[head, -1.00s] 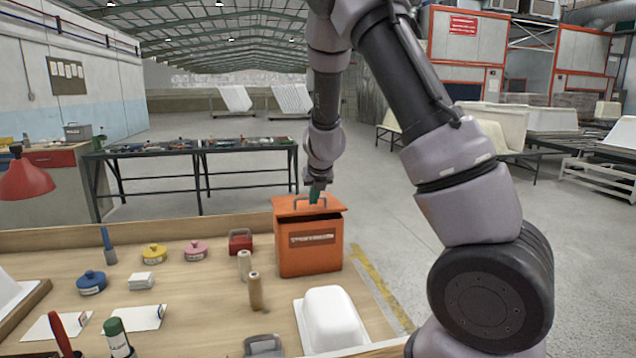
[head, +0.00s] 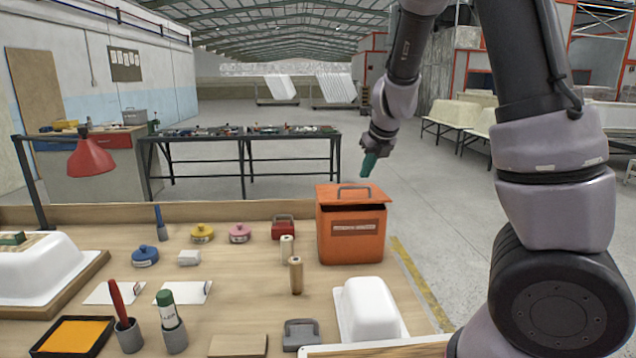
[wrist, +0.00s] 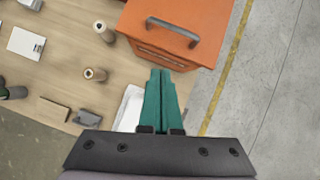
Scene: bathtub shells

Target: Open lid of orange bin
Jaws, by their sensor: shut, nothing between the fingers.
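The orange bin (head: 351,236) stands at the back right of the wooden workbench, with a label on its front. Its orange lid (head: 331,192) has a grey bar handle (head: 354,187) on top and lies slightly tilted, with a dark gap under its front edge. In the wrist view the lid (wrist: 201,11) and handle (wrist: 173,32) show at the top. My gripper (head: 368,168) is above and slightly right of the lid, apart from the handle. Its green fingers (wrist: 160,75) are shut together and empty.
A white tub shell (head: 370,308) stands in front of the bin, and two spools (head: 296,276) stand at its front left. Open floor lies right of the bench edge.

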